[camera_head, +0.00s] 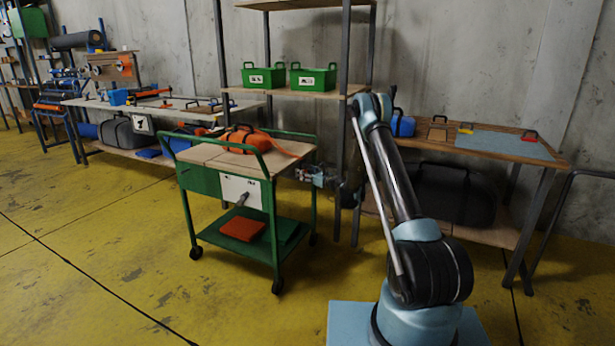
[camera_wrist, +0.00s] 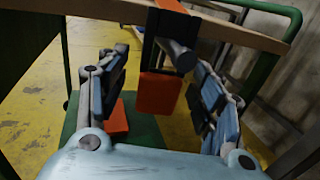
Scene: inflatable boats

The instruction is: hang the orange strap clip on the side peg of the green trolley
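The green trolley (camera_head: 228,186) stands left of my arm, with a wooden top and green rails. An orange bag (camera_head: 247,138) lies on it, and its orange strap (camera_head: 284,149) runs to the right edge. In the wrist view the strap (camera_wrist: 171,5) comes over the wooden edge to a black piece with an orange strap clip (camera_wrist: 158,93) hanging below. The grey side peg (camera_wrist: 181,56) sticks out beside the black piece; I cannot tell whether it passes through it. My gripper (camera_head: 318,178) is at the trolley's right side. Its fingers (camera_wrist: 160,60) are open, apart on either side of the clip.
An orange folded item (camera_head: 243,228) lies on the trolley's lower shelf. A rack with green boxes (camera_head: 264,77) stands behind. A workbench (camera_head: 490,148) is at the right and a long table (camera_head: 165,108) at the left. Yellow floor is clear in front.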

